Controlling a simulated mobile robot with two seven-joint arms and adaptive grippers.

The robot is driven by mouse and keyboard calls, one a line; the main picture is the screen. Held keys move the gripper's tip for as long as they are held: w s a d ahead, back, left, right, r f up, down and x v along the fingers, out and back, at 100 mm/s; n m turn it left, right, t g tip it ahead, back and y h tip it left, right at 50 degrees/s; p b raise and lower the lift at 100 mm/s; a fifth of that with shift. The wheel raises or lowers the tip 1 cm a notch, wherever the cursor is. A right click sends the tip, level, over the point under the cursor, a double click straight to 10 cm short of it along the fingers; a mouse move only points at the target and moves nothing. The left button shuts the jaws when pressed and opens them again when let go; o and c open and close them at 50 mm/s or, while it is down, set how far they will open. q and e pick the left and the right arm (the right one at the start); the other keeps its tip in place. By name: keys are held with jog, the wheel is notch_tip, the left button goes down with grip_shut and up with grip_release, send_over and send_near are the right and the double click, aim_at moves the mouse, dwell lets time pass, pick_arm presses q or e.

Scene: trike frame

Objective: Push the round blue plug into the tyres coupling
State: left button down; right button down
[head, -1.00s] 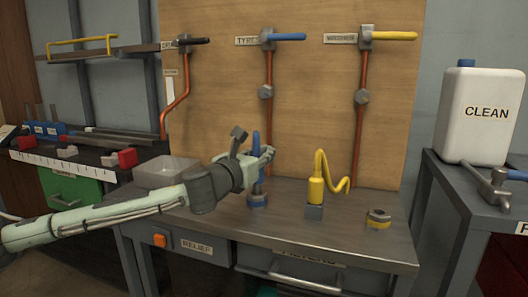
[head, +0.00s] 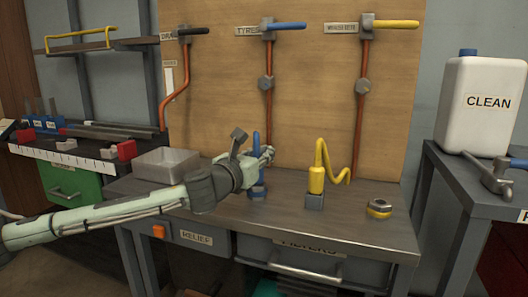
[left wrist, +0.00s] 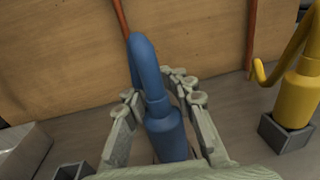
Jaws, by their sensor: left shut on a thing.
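My left gripper (head: 258,157) comes in from the left and is shut around the round blue plug (head: 256,143). In the left wrist view the blue plug (left wrist: 164,120) stands roughly upright between the fingers (left wrist: 158,105), its curved blue hose rising above them. The blue-ringed coupling (head: 257,192) on the bench is directly below the plug. Gripper and plug partly cover it, and I cannot tell whether the plug is fully seated. The TYRES label (head: 247,31) is by the blue-handled valve on the board. My right gripper is not in view.
A yellow plug (head: 316,181) stands in a grey holder to the right, with a yellow-ringed coupling (head: 379,208) beyond it. A grey tray (head: 167,166) is at the left. An empty-looking square holder (left wrist: 74,171) shows in the left wrist view.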

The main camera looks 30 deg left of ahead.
pick_arm(q)
jog(key=c, duration=1.2)
grip_release()
jog(key=shift+o, duration=0.2)
jog(key=shift+s, duration=0.1)
jog(key=s+d, duration=0.1)
jog(key=s, duration=1)
jog(key=shift+s, duration=0.4)
jog(key=shift+d, duration=0.15)
